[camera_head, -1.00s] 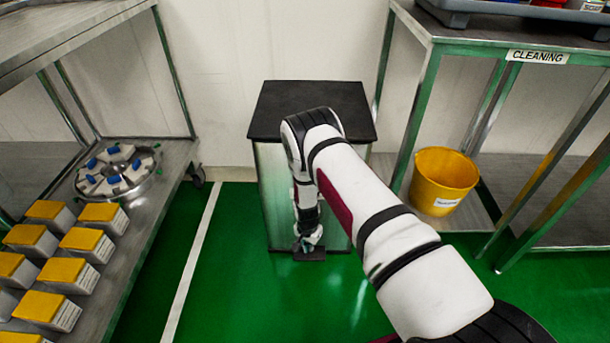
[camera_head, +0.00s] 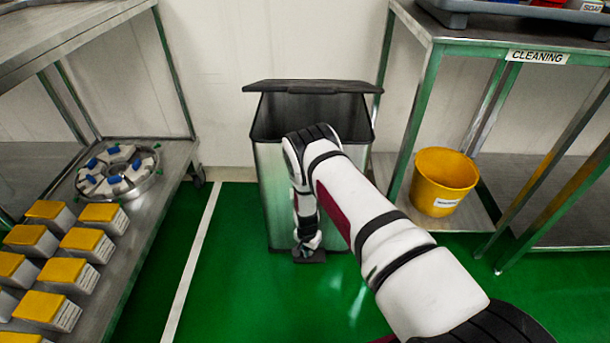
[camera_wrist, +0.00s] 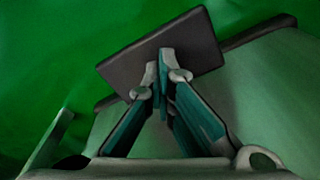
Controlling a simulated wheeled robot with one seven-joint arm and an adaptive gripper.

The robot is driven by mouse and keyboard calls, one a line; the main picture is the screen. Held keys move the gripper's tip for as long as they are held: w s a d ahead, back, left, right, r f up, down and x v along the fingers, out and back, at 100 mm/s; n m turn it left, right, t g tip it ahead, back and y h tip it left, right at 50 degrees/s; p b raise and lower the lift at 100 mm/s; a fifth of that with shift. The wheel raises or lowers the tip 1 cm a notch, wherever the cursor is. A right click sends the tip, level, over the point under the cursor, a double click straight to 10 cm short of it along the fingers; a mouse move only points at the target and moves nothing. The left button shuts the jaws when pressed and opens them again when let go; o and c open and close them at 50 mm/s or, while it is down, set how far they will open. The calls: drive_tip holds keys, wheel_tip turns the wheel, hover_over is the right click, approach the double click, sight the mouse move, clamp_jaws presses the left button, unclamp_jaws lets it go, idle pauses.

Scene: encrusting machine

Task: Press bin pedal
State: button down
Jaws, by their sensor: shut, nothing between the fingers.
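The bin (camera_head: 274,190) is a metal box with a black rim, standing against the wall in the head view. Its black lid (camera_head: 312,86) is raised, and the dark inside shows. The black pedal (camera_head: 309,256) is at the foot of the bin's front; the wrist view shows it as a dark flat plate (camera_wrist: 195,40). My gripper (camera_head: 308,246) points down at the pedal. In the wrist view its fingertips (camera_wrist: 163,58) are together with nothing between them, over the plate and seemingly touching it. My arm hides part of the bin's front.
A metal shelf (camera_head: 165,190) at left holds yellow-topped boxes (camera_head: 87,244) and a round metal part (camera_head: 118,170). At right, a green-framed cleaning rack (camera_head: 420,110) holds a yellow bucket (camera_head: 443,182). Green floor (camera_head: 235,270) is clear in front of the bin.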

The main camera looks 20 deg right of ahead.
drive_tip(key=shift+s+f, duration=0.15)
drive_tip(key=shift+f, duration=1.95)
drive_tip(key=shift+r, duration=0.1)
drive_tip(key=shift+r, duration=0.1)
wheel_tip(320, 180, up, 2)
drive_tip(key=shift+r+p, duration=0.1)
drive_tip(key=shift+p, duration=0.7)
drive_tip(key=shift+r+p, duration=2.45)
drive_tip(key=shift+r, duration=1.4)
